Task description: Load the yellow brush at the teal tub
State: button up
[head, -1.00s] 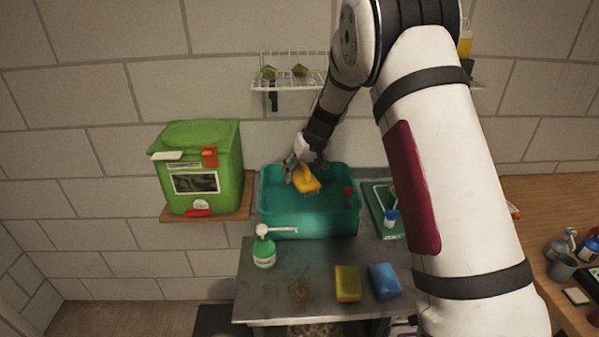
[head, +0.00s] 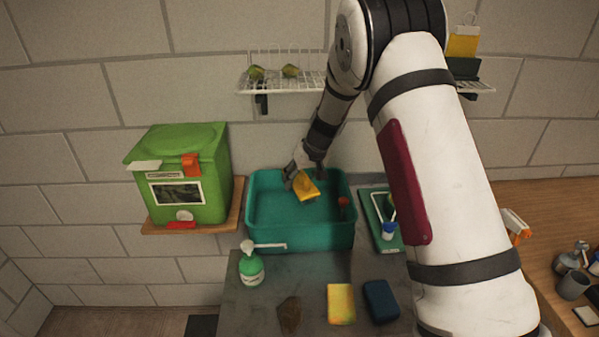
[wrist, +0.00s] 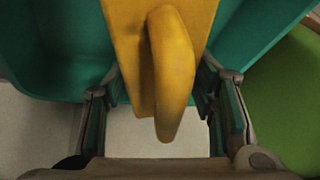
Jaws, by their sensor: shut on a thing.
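The yellow brush (head: 306,189) is in my gripper (head: 305,176), over the teal tub (head: 300,241). In the wrist view its yellow handle (wrist: 172,75) stands between the two fingers of my gripper (wrist: 165,108), with the teal tub (wrist: 60,60) behind it. The brush's bristles are not clear in either view. In the head view the brush hangs at the tub's far side, tilted, and I cannot tell whether it touches the water or the tub floor. A small red thing (head: 343,201) shows at the tub's right inner side.
A green soap pump bottle (head: 251,267), a yellow sponge (head: 341,303) and a dark blue sponge (head: 381,300) stand on the grey table in front of the tub. A green bin (head: 180,178) is on a shelf to the left. A wire rack (head: 310,84) hangs behind.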

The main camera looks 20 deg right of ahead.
jog(key=shift+f+b, duration=0.8)
jog(key=shift+f, duration=2.75)
jog(key=shift+r+p, duration=0.55)
jog(key=shift+r, duration=4.4)
jog(key=shift+r, duration=2)
jog(key=shift+s, duration=0.1)
